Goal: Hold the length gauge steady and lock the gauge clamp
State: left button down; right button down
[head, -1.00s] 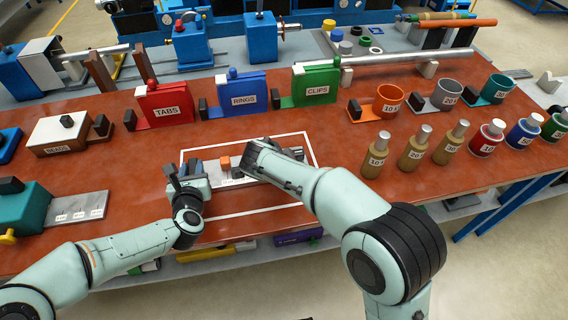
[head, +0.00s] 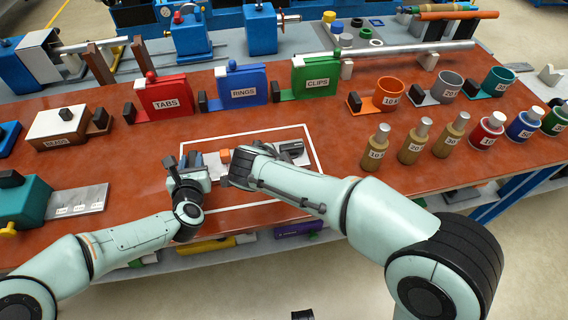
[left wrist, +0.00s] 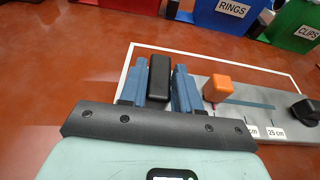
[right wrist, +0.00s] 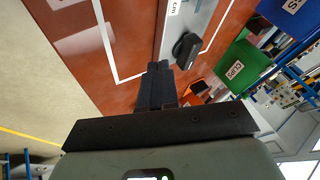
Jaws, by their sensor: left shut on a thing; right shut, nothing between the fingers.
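The length gauge is a grey plate (left wrist: 245,95) with length marks, lying flat in a white outlined rectangle. It also shows in the right wrist view (right wrist: 199,22). My left gripper (left wrist: 160,85) has its blue fingers on either side of a black upright grip (left wrist: 158,78) at the gauge's left end. An orange block (left wrist: 218,89) stands on the plate beside it. A black knob (head: 290,148) sits towards the right end; it also shows in the right wrist view (right wrist: 185,50). My right gripper (right wrist: 157,72) is shut and empty, its tips near the plate's edge and the knob.
Red TABS (head: 165,100), blue RINGS (head: 243,88) and green CLIPS (head: 317,80) bins stand behind the outline. Cups, bottles and a white box (head: 62,128) stand to the sides. The red table (head: 335,140) is clear just right of the outline.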

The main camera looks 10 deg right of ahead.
jog(key=shift+v, duration=2.25)
jog(key=shift+w+a, duration=0.1)
pick_arm(q)
jog(key=c, duration=0.7)
grip_release()
